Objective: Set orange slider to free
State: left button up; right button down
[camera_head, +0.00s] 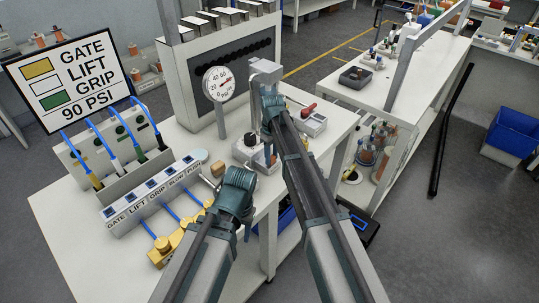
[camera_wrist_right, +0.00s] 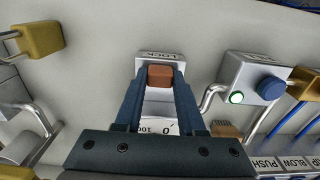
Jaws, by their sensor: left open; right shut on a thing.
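The orange slider (camera_wrist_right: 160,76) sits in the right wrist view on a grey block (camera_wrist_right: 158,96), right beside the end marked LOCK. My right gripper (camera_wrist_right: 160,78) is shut on the slider, with one dark blue finger on each side of it. In the head view my right gripper (camera_head: 270,135) reaches down to the small devices behind the front edge of the white bench, and its arm hides much of the block. My left gripper (camera_head: 240,185) is open and empty above the bench's front edge; its fingertips are hard to make out.
A pressure gauge (camera_head: 217,84) stands behind the grippers. A box with a blue button (camera_wrist_right: 269,88) and green light is beside the slider block. A yellow padlock-like block (camera_wrist_right: 39,39) is on the other side. A labelled button strip (camera_head: 152,196) and yellow fittings (camera_head: 163,247) lie left.

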aim_at(272, 158)
jog(key=shift+c, duration=2.4)
grip_release()
jog(key=shift+s+d, duration=0.15)
jog(key=shift+d, duration=0.05)
jog(key=shift+r, duration=0.1)
notch_tip(272, 158, up, 14)
jog(key=p, duration=1.3)
jog(key=shift+f+p, duration=0.2)
jog(key=shift+p, duration=0.2)
jog(key=s+f+m+b, duration=0.2)
jog(key=s+f+b, duration=0.1)
jog(key=s, duration=1.2)
jog(key=s+f+m+h+b, duration=0.1)
jog(key=s+f+m+b, duration=0.2)
jog(key=s, duration=1.2)
jog(key=shift+s+f+b, duration=0.35)
jog(key=shift+f+b, duration=0.2)
jog(key=shift+b, duration=0.05)
